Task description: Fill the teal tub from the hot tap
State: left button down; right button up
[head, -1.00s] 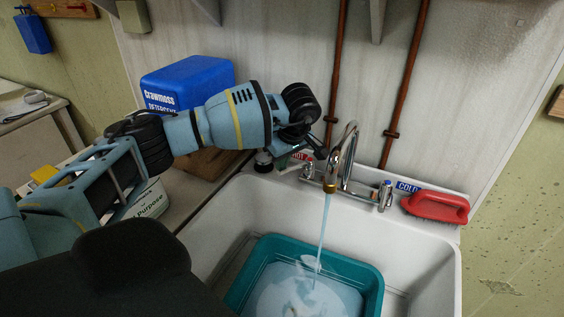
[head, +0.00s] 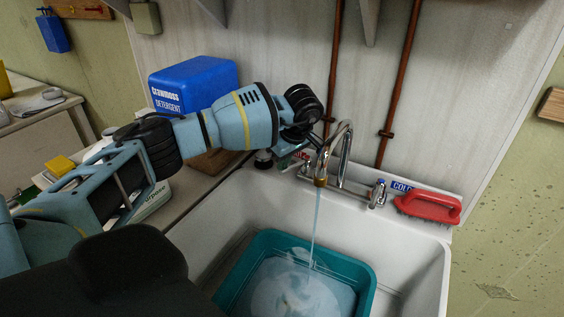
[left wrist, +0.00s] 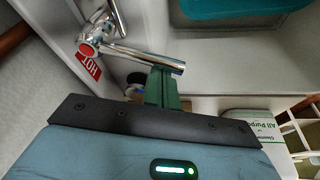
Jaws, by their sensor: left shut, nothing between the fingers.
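The teal tub (head: 366,282) sits in the white sink, with cloudy water in it. A stream of water (head: 316,225) runs from the chrome tap spout (head: 343,150) into the tub. My left gripper (head: 312,140) is shut and empty at the hot side of the tap. In the left wrist view its green fingers (left wrist: 163,92) are at the end of the chrome hot lever (left wrist: 145,56), beside the red HOT label (left wrist: 89,62); whether they touch is unclear. The tub's edge also shows there (left wrist: 235,12). My right gripper is not in view.
The sink rim (head: 440,262) surrounds the tub. A red brush (head: 428,206) lies beside the COLD label, right of the cold handle (head: 378,194). A blue detergent box (head: 195,82) stands behind my left arm. Copper pipes (head: 396,85) run up the wall.

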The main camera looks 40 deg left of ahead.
pick_arm(q)
jog(key=shift+s+d+r+p, duration=0.15)
jog(key=shift+d+p, duration=0.3)
jog(key=shift+d, duration=0.65)
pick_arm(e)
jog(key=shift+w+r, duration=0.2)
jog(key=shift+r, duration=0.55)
pick_arm(q)
jog(key=shift+d+f, duration=0.1)
jog(key=shift+f, duration=0.1)
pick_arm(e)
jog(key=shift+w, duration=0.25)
